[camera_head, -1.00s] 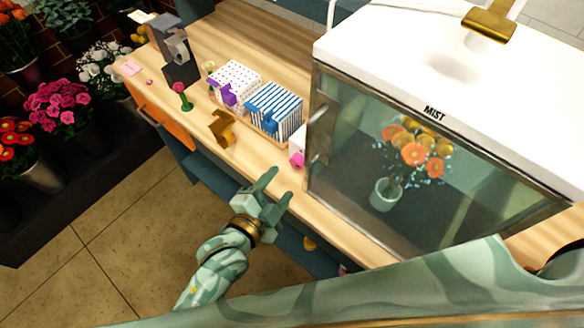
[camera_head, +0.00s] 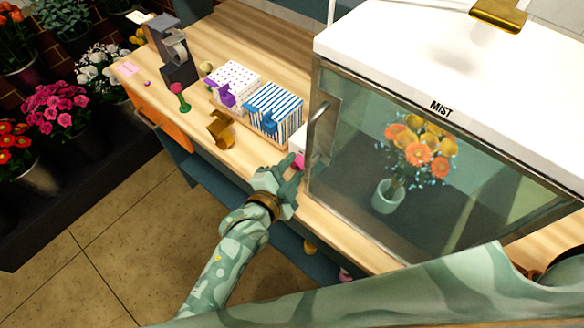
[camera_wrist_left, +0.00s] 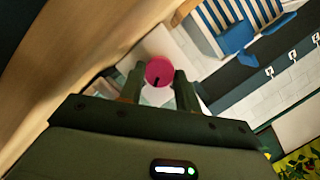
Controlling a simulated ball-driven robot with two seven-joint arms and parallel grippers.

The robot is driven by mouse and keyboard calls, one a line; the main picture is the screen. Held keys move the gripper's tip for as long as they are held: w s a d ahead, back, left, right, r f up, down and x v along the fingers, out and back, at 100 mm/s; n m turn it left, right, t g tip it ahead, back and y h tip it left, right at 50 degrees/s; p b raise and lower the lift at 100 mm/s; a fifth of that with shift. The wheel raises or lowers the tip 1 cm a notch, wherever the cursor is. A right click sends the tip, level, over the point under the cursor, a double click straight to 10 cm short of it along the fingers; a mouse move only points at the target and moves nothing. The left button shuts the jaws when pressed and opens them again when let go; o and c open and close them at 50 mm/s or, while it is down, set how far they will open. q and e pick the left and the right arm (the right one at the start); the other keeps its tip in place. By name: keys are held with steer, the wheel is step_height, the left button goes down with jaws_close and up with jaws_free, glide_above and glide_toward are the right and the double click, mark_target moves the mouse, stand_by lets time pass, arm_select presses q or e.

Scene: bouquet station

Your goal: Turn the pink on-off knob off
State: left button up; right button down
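The pink knob (camera_wrist_left: 159,71) is round with a dark mark near its lower edge, set on a white box (camera_wrist_left: 158,43). In the left wrist view it sits between the fingertips of my left gripper (camera_wrist_left: 157,80), which are apart on either side of it. I cannot tell whether they touch it. In the head view my left gripper (camera_head: 282,172) is at the counter's front edge, partly covering the pink knob (camera_head: 299,161) beside the mist cabinet. My right gripper is not in view.
The glass-fronted mist cabinet (camera_head: 440,107), with a metal handle (camera_head: 317,130) and a flower vase inside, stands close on the right. A blue-striped box (camera_head: 274,108), a brown dispenser (camera_head: 220,129) and a tape dispenser (camera_head: 175,55) stand left on the wooden counter.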

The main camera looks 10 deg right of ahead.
arm_select(q)
steer(key=n+p, duration=0.2)
steer(key=p, duration=0.1)
steer(key=shift+a+r+g, duration=0.15)
steer(key=shift+r+g, duration=0.1)
steer(key=shift+g, duration=0.15)
steer(key=shift+w+f+n+g+h+p, duration=0.15)
steer(key=shift+n+g+h+p, duration=0.3)
steer(key=shift+n+p, duration=0.5)
steer(key=shift+n+g, duration=0.35)
steer(key=shift+n, duration=0.4)
steer(key=shift+w+a+f+n+g+h+b, duration=0.15)
steer(key=shift+n+g+h+b, duration=0.2)
steer(key=shift+n, duration=0.25)
steer(key=shift+n+g+h+b, duration=0.35)
steer(key=shift+n+h+b, duration=0.15)
steer(key=shift+n+b, duration=0.6)
steer(key=o, duration=1)
